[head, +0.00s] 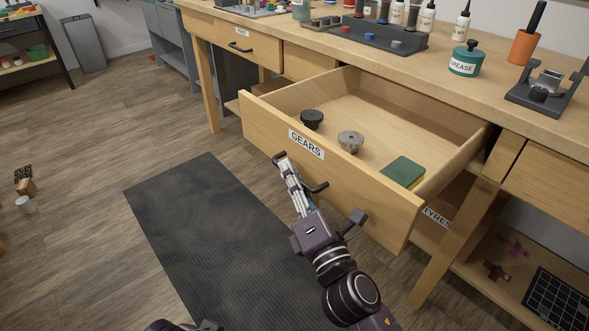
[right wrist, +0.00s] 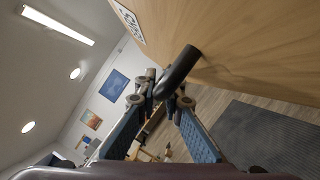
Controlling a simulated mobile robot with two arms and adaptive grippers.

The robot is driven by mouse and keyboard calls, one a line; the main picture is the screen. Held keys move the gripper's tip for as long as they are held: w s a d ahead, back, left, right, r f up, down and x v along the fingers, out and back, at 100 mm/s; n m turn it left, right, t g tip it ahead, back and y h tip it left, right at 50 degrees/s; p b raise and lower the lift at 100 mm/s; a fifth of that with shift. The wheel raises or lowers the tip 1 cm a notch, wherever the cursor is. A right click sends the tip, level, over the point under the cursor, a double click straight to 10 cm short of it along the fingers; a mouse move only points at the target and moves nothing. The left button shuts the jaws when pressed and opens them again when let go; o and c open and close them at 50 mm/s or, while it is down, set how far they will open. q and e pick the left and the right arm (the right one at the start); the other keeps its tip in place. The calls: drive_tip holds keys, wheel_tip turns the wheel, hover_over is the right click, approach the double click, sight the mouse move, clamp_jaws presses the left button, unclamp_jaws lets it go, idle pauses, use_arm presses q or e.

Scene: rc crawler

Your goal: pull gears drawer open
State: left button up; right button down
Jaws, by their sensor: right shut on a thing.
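The gears drawer (head: 348,194) stands well out from the wooden workbench, with its GEARS label (head: 306,145) on the front. Inside lie a black gear (head: 312,118), a grey metal gear (head: 350,141) and a green and yellow pad (head: 403,171). My right gripper (head: 290,173) is at the drawer front, shut on the dark bar handle (head: 317,188). In the right wrist view the handle (right wrist: 178,72) runs between the fingertips (right wrist: 160,88). Only a small dark part of my left gripper (head: 183,326) shows at the bottom edge; its fingers cannot be made out.
The bench top (head: 300,36) holds a dark tray (head: 372,38), bottles, a grease jar (head: 464,60) and an orange cup (head: 524,46). A closed drawer (head: 236,44) is at the left. A dark mat (head: 205,220) lies on open floor.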

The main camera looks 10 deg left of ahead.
drive_tip(key=c, duration=2.3)
unclamp_jaws()
drive_tip(key=v, duration=1.2)
